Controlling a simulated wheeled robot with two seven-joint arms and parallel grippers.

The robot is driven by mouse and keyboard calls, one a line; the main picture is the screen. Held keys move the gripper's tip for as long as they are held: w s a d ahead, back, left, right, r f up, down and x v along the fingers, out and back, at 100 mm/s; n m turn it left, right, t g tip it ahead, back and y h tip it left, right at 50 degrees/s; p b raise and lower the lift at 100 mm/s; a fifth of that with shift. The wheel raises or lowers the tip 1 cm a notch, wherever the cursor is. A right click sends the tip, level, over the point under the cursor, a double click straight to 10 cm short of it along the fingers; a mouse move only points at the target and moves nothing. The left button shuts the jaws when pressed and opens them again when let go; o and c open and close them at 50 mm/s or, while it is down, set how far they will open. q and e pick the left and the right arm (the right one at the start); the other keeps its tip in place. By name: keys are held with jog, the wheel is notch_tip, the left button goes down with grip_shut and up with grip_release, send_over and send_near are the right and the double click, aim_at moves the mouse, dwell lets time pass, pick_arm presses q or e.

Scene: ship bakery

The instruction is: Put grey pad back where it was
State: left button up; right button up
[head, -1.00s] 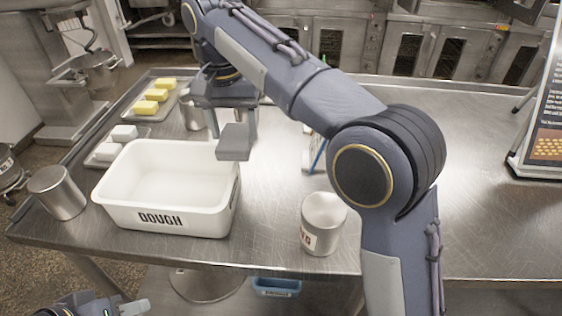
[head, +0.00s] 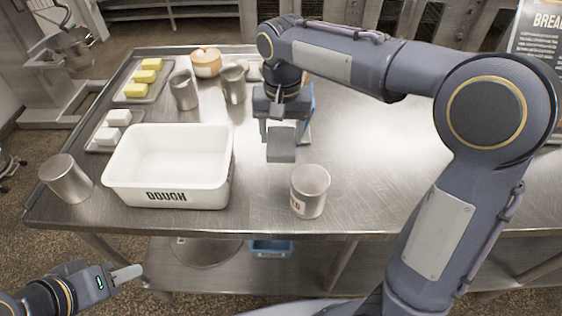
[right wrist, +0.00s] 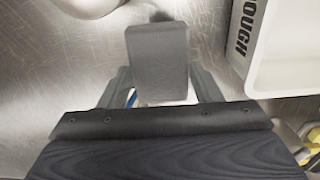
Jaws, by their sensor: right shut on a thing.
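The grey pad (head: 281,146) is held in my right gripper (head: 281,126). It hangs above the steel table, between the white DOUGH tub and the can with red lettering. In the right wrist view the pad (right wrist: 158,60) is between the two fingers (right wrist: 160,88), with bare steel behind it. Whether the pad touches the table cannot be told, but it looks raised. My left gripper (head: 126,274) is at the lower left, in front of the table and away from the objects; its opening is unclear.
The white DOUGH tub (head: 168,197) stands left of the pad, and a can (head: 310,192) stands right and nearer. The table's right middle (head: 370,150) is clear.

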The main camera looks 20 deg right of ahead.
notch_tip(320, 180, down, 8)
jog(key=shift+r, duration=0.15)
dwell(0.3)
jog(key=o, duration=0.9)
jog(key=shift+f, duration=0.2)
jog(key=shift+r, duration=0.1)
